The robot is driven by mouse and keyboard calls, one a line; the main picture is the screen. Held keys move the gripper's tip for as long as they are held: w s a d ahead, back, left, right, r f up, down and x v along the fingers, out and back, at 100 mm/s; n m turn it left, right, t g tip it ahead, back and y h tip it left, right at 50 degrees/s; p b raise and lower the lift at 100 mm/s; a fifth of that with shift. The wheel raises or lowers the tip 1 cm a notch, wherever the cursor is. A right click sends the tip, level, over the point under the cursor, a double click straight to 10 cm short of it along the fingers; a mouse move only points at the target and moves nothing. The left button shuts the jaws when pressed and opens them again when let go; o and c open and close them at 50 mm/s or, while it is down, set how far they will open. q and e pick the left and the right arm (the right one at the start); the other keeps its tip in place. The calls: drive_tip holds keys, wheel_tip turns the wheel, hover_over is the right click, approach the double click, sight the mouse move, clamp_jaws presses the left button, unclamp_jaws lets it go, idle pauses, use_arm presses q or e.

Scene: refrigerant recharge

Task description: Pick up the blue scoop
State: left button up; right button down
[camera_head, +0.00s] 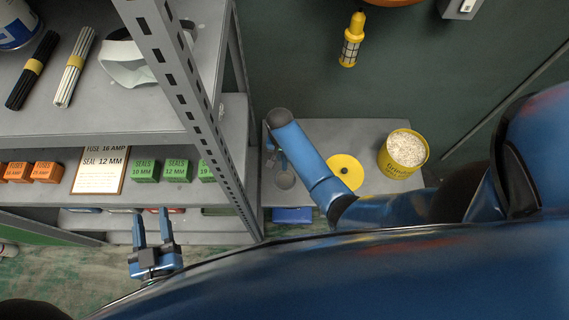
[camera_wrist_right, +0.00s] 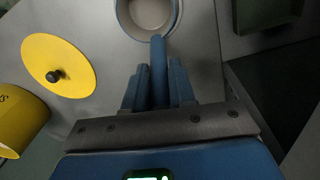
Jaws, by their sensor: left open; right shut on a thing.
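The blue scoop shows in the right wrist view, its handle (camera_wrist_right: 158,68) running from between my fingers to a round bowl at the top edge. My right gripper (camera_wrist_right: 158,88) is shut on this handle, a finger on each side. I cannot tell whether the scoop touches the bench. My left gripper (camera_head: 152,220) is open and empty in front of the shelf at the lower left.
A yellow lid (camera_head: 345,172) with a black knob and a yellow tub (camera_head: 404,153) of pale granules stand right of the scoop. A metal shelf unit (camera_head: 190,100) with green boxes (camera_head: 177,170) is close on the left. A blue bin (camera_head: 292,214) is below the bench edge.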

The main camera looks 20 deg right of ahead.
drive_tip(key=shift+r, duration=0.2)
wheel_tip(320, 180, up, 10)
drive_tip(key=shift+w+r+b, duration=0.1)
drive_tip(key=shift+r+b, duration=0.1)
drive_tip(key=shift+b, duration=0.2)
wheel_tip(320, 180, up, 9)
drive_tip(key=p, duration=0.6)
drive_tip(key=shift+r, duration=0.1)
drive_tip(key=c, duration=1.5)
unclamp_jaws()
drive_tip(key=shift+c, duration=0.2)
clamp_jaws()
